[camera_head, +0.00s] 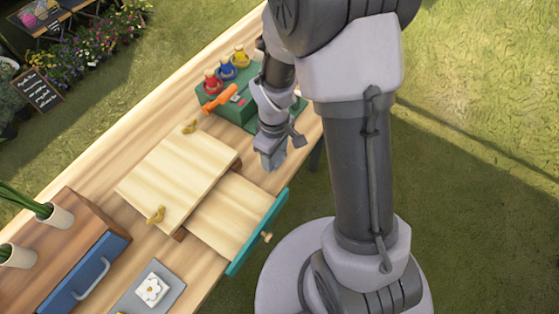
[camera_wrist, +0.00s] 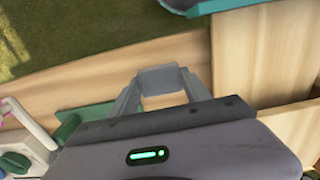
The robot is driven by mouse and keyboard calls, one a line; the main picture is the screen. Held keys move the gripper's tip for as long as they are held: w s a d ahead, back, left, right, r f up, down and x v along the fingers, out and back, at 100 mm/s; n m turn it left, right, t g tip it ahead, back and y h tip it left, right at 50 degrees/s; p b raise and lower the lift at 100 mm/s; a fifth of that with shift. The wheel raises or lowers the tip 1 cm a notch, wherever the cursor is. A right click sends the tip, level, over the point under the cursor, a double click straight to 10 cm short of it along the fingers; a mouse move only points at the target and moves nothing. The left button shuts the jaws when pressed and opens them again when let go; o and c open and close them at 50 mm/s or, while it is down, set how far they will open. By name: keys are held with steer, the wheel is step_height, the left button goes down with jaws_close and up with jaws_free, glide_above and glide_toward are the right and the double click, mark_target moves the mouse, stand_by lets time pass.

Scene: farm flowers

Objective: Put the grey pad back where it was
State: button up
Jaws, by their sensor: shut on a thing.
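My gripper (camera_wrist: 162,82) is shut on a small grey block, which I take to be the grey pad (camera_wrist: 160,77). The pad spans the gap between the two fingertips in the wrist view. In the head view my gripper (camera_head: 271,158) hangs over the right edge area of the wooden table, between the green stand and the open drawer. The pad is hard to tell from the grey fingers there. The green stand (camera_head: 208,98) shows beside my arm, and part of it is hidden behind the arm. A green edge (camera_wrist: 88,113) lies left of my fingers in the wrist view.
Red, blue and yellow bottles (camera_head: 227,70) and an orange tool (camera_head: 220,99) are on the green stand. A drawer with a teal front (camera_head: 258,233) is pulled out. A grey plate (camera_head: 135,296) carries a white flower tile (camera_head: 152,289). A blue-fronted box (camera_head: 88,272) stands left.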

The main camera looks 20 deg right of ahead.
mark_target(275, 162)
steer(key=shift+f+b, duration=0.75)
steer(key=shift+f, duration=1.2)
steer(key=o, duration=1.3)
step_height(275, 162, up, 12)
steer(key=p, duration=0.6)
steer(key=s+a+r+m+t, duration=0.1)
steer(key=s+r+m+t, duration=0.1)
steer(key=s+r+m, duration=0.2)
steer(key=s+a+r+m+t+y, duration=0.1)
steer(key=s+r+m+t, duration=0.1)
steer(key=r, duration=0.8)
steer(key=s+a+r+m+t+y, duration=0.1)
steer(key=s+r+m, duration=0.4)
steer(key=r, duration=0.3)
steer(key=shift+s+a+m+t, duration=0.15)
steer(key=shift+s+a+t, duration=0.05)
steer(key=shift+s, duration=0.25)
steer(key=shift+s+a+m+t, duration=0.15)
steer(key=shift+s+a+t, duration=0.05)
steer(key=shift+s, duration=0.2)
steer(key=shift+f, duration=0.1)
